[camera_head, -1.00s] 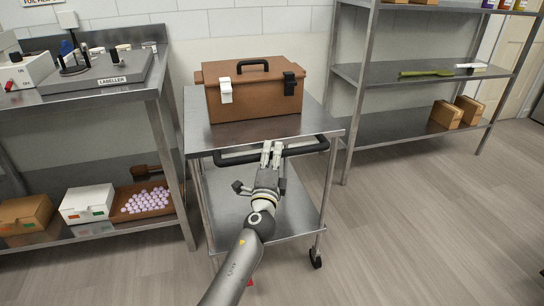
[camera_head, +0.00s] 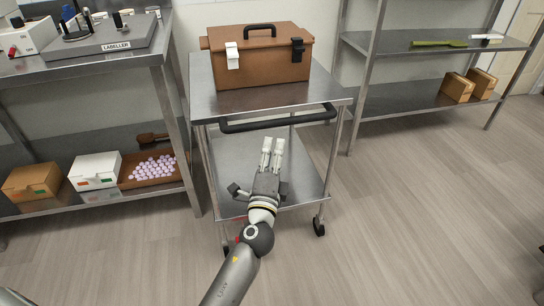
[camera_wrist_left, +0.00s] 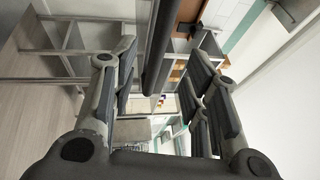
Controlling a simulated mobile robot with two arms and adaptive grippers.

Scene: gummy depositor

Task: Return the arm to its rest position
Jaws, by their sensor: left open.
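My left gripper (camera_head: 272,153) is in front of the steel cart (camera_head: 238,104) in the head view, lower than its black push handle (camera_head: 278,121) and apart from it. Its two pale fingers point away from me and are empty. In the left wrist view the fingers (camera_wrist_left: 165,100) stand spread apart, with a dark bar (camera_wrist_left: 160,45) showing beyond them, probably the cart handle.
A brown case (camera_head: 262,72) stands on the cart's top. A steel bench (camera_head: 150,60) at the left carries a labeller (camera_head: 100,42), with boxes and a tray of lilac pieces (camera_head: 150,168) below. A steel shelf (camera_head: 400,100) stands at the right. Floor at the right is clear.

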